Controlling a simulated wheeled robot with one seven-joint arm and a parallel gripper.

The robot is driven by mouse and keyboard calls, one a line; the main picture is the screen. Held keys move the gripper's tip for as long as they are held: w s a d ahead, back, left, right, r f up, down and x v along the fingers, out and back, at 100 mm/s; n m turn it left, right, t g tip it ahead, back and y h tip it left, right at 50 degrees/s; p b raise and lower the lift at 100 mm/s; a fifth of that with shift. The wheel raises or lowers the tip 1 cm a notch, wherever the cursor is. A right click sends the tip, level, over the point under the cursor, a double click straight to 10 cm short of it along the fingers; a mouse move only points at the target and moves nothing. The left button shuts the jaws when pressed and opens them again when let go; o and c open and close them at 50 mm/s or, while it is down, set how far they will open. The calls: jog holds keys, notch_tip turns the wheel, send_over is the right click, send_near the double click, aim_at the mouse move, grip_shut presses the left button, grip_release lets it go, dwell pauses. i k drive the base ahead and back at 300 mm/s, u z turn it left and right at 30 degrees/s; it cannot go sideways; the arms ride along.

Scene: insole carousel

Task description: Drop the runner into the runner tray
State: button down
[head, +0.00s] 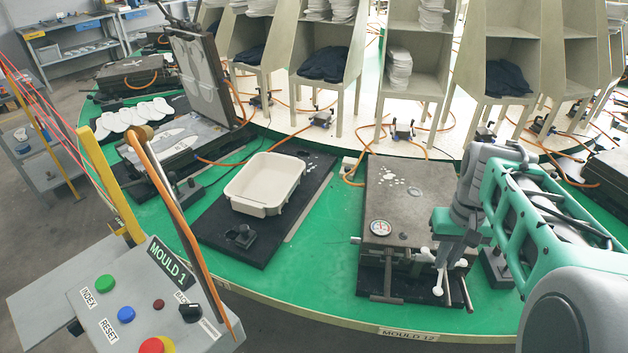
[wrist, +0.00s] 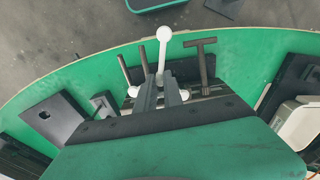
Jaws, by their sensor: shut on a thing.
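The runner (head: 437,290) is a white branched piece with round ends. My gripper (head: 449,262) is shut on it, over the front right part of the closed grey mould at the right of the head view. In the wrist view my gripper (wrist: 160,88) has the runner (wrist: 164,48) between its fingers, with one white arm reaching away and round ends on both sides. A cream open tray (head: 265,185) stands on a black plate left of the mould, apart from my gripper, and looks empty. I cannot tell which is the runner tray.
The closed mould (head: 405,205) carries a gauge (head: 380,227). A T-shaped handle (wrist: 202,60) stands close to the runner. A control panel (head: 150,310) fills the front left. Shelved racks (head: 325,50) stand behind. Green carousel surface (head: 325,270) between tray and mould is clear.

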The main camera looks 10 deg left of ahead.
aim_at(273, 191)
jog(key=i, duration=0.45)
jog(key=u, duration=2.15)
jog(key=i, duration=0.5)
jog(key=z, duration=0.05)
